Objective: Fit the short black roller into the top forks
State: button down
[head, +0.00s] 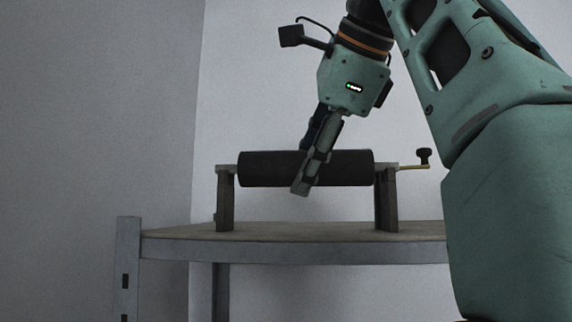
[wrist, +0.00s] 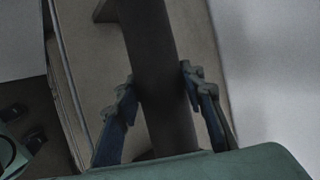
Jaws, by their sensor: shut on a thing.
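The short black roller (head: 265,168) lies level across the two upright forks, the left fork (head: 226,205) and the right fork (head: 390,205), on the top shelf. Its ends sit at the height of the fork tops; I cannot tell whether they are fully seated. My gripper (head: 305,180) comes down from above and is shut on the roller near its middle. In the wrist view the roller (wrist: 160,75) runs between the two fingers of my gripper (wrist: 158,85), one on each side.
The top shelf (head: 300,231) has a wooden board and a grey metal edge, with a metal post (head: 128,265) at its left. A small crank with a black knob (head: 424,156) sticks out right of the right fork. A plain wall stands behind.

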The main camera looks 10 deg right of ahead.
jog(key=shift+f+b, duration=0.6)
jog(key=shift+f, duration=0.15)
jog(key=c, duration=1.2)
grip_release()
jog(key=shift+a, duration=0.1)
